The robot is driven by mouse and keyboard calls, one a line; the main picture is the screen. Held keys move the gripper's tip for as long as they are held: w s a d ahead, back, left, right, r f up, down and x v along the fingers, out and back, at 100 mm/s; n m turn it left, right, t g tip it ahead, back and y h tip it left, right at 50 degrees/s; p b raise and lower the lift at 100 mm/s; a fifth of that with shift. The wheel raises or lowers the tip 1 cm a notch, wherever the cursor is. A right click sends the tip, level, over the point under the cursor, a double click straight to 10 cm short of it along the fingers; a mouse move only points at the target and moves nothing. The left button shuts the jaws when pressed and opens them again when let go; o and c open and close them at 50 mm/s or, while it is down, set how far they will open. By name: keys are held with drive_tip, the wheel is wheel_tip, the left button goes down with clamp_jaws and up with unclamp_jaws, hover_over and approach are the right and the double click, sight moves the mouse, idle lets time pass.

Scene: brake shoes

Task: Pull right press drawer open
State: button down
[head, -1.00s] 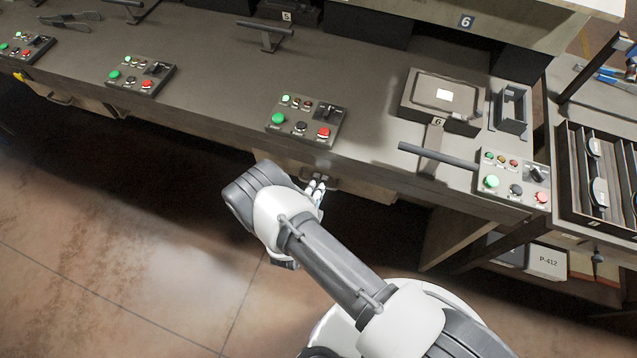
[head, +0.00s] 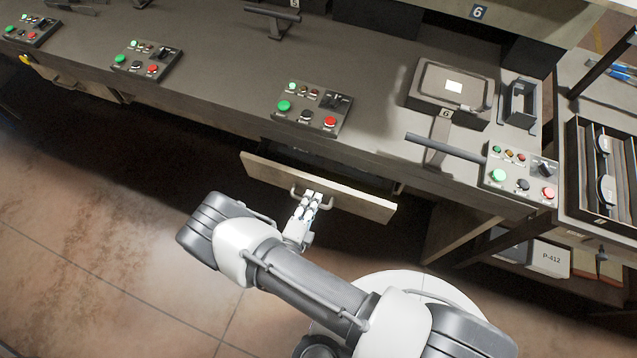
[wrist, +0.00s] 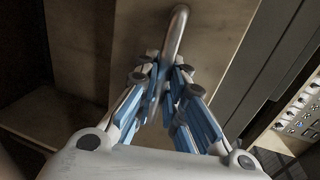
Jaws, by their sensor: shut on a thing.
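The right press drawer (head: 350,200) stands partly open below the bench top in the head view. Its pale front is pulled out from the bench and a dark gap shows behind it. My gripper (head: 312,197) is at the metal bar handle on the drawer front. In the wrist view the handle (wrist: 178,35) runs down between the fingertips of my gripper (wrist: 168,72), which are closed on it. The drawer front (wrist: 215,45) fills the background there. The inside of the drawer is mostly hidden in shadow.
The bench (head: 215,95) carries a button panel (head: 312,108) above the drawer and another panel (head: 522,172) at the right. A press lever (head: 445,148) juts over the bench edge. A shelf with a box (head: 550,258) stands at the right. Floor to the left is clear.

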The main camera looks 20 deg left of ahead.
drive_tip(key=f+b+v, duration=0.1)
drive_tip(key=f+v, duration=0.1)
drive_tip(key=v, duration=0.8)
drive_tip(key=shift+s, duration=0.15)
drive_tip(key=shift+a, duration=0.1)
drive_tip(key=c, duration=1.9)
unclamp_jaws()
drive_tip(key=v, duration=1.2)
drive_tip(key=shift+r, duration=0.1)
